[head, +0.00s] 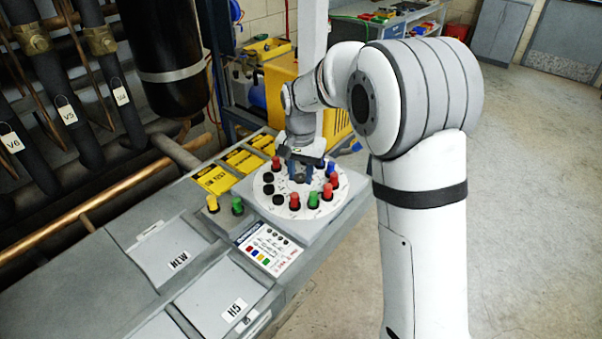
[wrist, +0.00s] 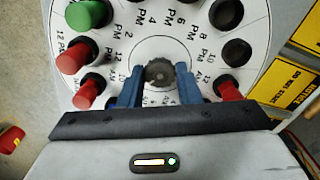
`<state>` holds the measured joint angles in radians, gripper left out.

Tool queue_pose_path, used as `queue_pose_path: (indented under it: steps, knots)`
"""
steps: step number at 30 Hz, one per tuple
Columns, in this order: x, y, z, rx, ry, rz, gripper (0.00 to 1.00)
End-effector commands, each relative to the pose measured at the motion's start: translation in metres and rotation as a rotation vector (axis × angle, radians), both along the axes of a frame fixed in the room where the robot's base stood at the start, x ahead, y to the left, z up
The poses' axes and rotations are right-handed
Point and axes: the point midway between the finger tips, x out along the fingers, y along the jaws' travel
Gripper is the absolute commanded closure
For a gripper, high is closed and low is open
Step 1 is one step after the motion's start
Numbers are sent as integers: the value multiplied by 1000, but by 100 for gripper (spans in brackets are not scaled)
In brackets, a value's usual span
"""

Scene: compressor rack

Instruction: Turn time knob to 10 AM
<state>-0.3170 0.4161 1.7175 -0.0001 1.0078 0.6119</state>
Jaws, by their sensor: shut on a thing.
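The time knob (wrist: 160,73) is a dark, ridged round knob at the centre of a white dial (wrist: 150,48) printed with hour labels. My gripper (wrist: 161,88) has its two blue fingers on either side of the knob, shut on it. The knob's pointing direction cannot be made out. Labels such as 2 PM, 4 PM and 6 PM are readable; those under the fingers are partly hidden. In the head view my gripper (head: 301,168) reaches down over the round dial plate (head: 283,208) and hides the knob.
Colored pegs ring the dial: a green one (wrist: 88,14), red ones (wrist: 73,57) and black ones (wrist: 237,52). In the head view, yellow and green pegs (head: 237,205) stand beside the plate. Yellow notice tags (head: 215,180) lie behind it. Pipes run along the left; open floor is at right.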

Motion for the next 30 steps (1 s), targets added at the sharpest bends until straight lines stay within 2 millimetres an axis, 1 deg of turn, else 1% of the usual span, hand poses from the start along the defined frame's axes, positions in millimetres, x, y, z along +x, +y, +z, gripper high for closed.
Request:
queue_pose_path:
  steps: [6, 15, 21, 30]
  knots:
    - [-1, 0, -1, -1, 3, -181, 92]
    - [-1, 0, -1, -1, 3, -355, 92]
    - [-1, 0, -1, -1, 3, -412, 92]
    - [-1, 0, -1, -1, 3, -432, 92]
